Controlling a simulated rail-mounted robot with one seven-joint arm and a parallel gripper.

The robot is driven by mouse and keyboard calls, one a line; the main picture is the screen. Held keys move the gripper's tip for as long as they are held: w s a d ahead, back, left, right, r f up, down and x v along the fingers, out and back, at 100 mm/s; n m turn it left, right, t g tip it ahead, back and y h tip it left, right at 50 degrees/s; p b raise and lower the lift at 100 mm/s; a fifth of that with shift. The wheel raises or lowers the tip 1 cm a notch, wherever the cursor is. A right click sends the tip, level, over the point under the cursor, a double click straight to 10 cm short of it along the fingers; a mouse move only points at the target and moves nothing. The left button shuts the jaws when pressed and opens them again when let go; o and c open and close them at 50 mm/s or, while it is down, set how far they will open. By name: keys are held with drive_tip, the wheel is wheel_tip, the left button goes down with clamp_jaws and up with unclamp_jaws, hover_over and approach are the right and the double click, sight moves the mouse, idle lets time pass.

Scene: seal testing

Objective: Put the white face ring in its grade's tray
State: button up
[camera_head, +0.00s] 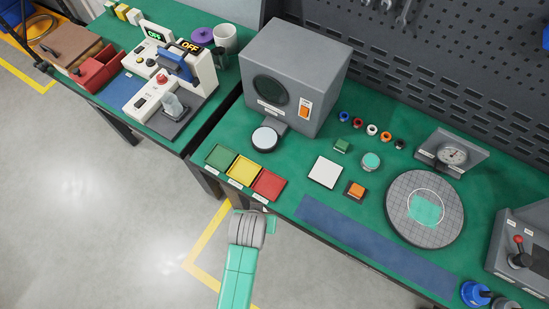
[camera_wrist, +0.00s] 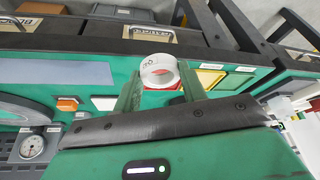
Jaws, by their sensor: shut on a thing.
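The white face ring (camera_wrist: 160,71) is held between the two green fingers of my gripper (camera_wrist: 160,88) in the wrist view. It has small dark markings on its side. In the head view my gripper (camera_head: 268,214) is just off the front edge of the bench, near the red tray (camera_head: 268,184); my wrist hides most of the ring there. The yellow tray (camera_head: 242,171) and green tray (camera_head: 220,157) lie left of the red one, all empty. In the wrist view the ring partly covers the red tray, with the yellow tray (camera_wrist: 209,79) beside it.
Behind the trays are a round white pad (camera_head: 265,138) and a grey box machine (camera_head: 295,75). A white square plate (camera_head: 325,172), an orange button (camera_head: 356,190), several small coloured rings and a round gridded plate (camera_head: 425,232) stand to the right. A blue strip (camera_head: 375,245) lies along the front.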

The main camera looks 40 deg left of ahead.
drive_tip(key=s+d+p, duration=0.1)
drive_tip(key=s, duration=0.3)
drive_tip(key=b, duration=0.2)
hover_over(269, 183)
drive_tip(key=s, duration=0.1)
drive_tip(key=shift+d+f, duration=0.25)
drive_tip(key=shift+f, duration=0.3)
drive_tip(key=shift+d+f, duration=0.2)
drive_tip(key=shift+f, duration=0.3)
drive_tip(key=shift+s+f+b, duration=0.1)
drive_tip(key=shift+f+b, duration=0.2)
drive_tip(key=shift+f, duration=1.45)
drive_tip(key=shift+f, duration=0.1)
drive_tip(key=o, duration=0.8)
drive_tip(key=p+v, duration=0.3)
drive_tip(key=v, duration=0.9)
